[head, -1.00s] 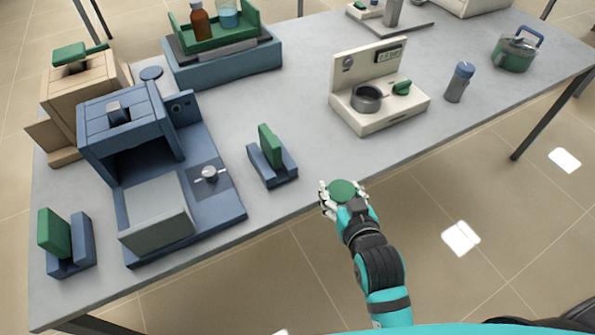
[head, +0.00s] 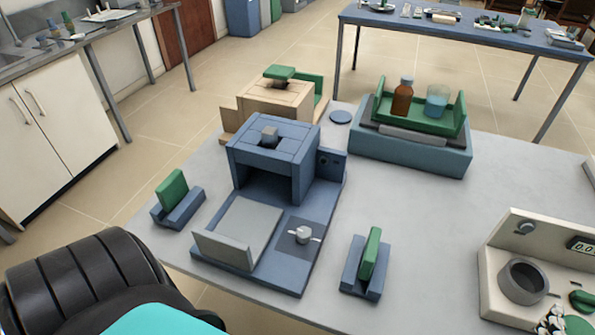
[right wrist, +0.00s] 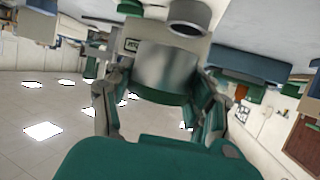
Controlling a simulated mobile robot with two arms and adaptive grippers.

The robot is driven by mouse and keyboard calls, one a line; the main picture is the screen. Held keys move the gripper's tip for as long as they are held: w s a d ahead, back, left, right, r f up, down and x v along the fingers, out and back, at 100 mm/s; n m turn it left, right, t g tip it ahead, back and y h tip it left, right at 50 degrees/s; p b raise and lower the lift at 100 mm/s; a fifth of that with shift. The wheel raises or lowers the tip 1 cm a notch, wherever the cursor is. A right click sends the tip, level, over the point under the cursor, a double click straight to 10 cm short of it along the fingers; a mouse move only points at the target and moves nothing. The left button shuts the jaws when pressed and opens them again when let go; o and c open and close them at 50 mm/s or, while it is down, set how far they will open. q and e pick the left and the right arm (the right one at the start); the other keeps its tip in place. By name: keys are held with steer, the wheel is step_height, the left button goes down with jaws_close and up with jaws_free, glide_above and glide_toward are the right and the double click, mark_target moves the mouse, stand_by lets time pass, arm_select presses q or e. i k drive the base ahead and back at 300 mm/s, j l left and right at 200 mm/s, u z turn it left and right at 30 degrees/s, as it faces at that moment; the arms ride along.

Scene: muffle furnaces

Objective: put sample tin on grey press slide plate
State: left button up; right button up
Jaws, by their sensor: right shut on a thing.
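The sample tin, silvery with a green end, fills the middle of the right wrist view (right wrist: 165,75). My right gripper (right wrist: 160,112) is shut on it, with a finger on each side. In the head view, the tin's green top (head: 577,326) shows at the bottom right corner, with pale fingers of my right gripper (head: 556,320) beside it. The grey slide plate (head: 240,228) lies bare in front of the blue press (head: 272,158), with a raised front lip. The tin is well to the right of the plate. My left gripper is not in view.
A small knob (head: 303,235) stands right of the plate. Green-and-blue holders stand on the left (head: 177,200) and right (head: 366,264). A cream device with a grey cup (head: 523,281) is near the tin.

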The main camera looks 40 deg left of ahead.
mark_target(248, 219)
steer(key=i+l+u, duration=0.1)
steer(key=u, duration=0.35)
steer(key=l+u, duration=0.3)
steer(key=u, duration=0.15)
steer(key=i+l+u, duration=0.1)
steer(key=l+u, duration=0.15)
steer(key=u, duration=0.2)
